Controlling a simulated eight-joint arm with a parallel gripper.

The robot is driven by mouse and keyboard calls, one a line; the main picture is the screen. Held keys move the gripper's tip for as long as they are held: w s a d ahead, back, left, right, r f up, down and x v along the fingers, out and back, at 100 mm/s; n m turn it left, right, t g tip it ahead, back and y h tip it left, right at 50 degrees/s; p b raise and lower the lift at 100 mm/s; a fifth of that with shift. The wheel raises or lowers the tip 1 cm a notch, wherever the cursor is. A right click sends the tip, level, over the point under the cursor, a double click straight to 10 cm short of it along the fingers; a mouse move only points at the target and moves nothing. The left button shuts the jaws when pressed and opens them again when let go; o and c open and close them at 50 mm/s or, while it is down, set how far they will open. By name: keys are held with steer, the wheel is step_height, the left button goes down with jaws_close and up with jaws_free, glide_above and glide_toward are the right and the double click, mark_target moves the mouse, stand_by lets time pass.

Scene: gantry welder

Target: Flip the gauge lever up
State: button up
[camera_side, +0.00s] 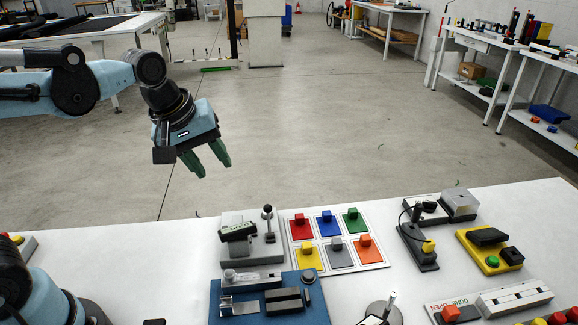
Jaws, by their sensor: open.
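My gripper (208,164) hangs in the air behind the white table's back edge. Its two green fingers point down and are apart, with nothing between them. A grey block (262,251) stands on the table, below and to the right of my gripper. It carries a small dark gauge-like unit (238,231) and an upright lever with a dark round knob (267,211). This looks like the gauge lever, but I cannot be sure. My gripper is well clear of it.
Right of the grey block is a white panel with coloured blocks, including a red block (300,229). A blue fixture (268,303) lies in front. A yellow box (490,252) and a black device (417,246) stand further right. The air around my gripper is clear.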

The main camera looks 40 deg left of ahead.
steer(key=w+d+n+g, duration=0.4)
steer(key=w+n, duration=0.5)
steer(key=n, duration=0.7)
step_height(320, 180, down, 7)
steer(key=n, duration=0.1)
step_height(320, 180, up, 8)
steer(key=s+a+f+m+t, duration=0.2)
steer(key=s+m, duration=0.5)
steer(key=m, duration=0.6)
steer(key=s+a+f+m+t, duration=0.2)
steer(key=s+m, duration=0.4)
steer(key=m, duration=0.8)
steer(key=shift+s+a+t, duration=0.35)
steer(key=shift+a+t, duration=0.35)
steer(key=shift+t, duration=0.5)
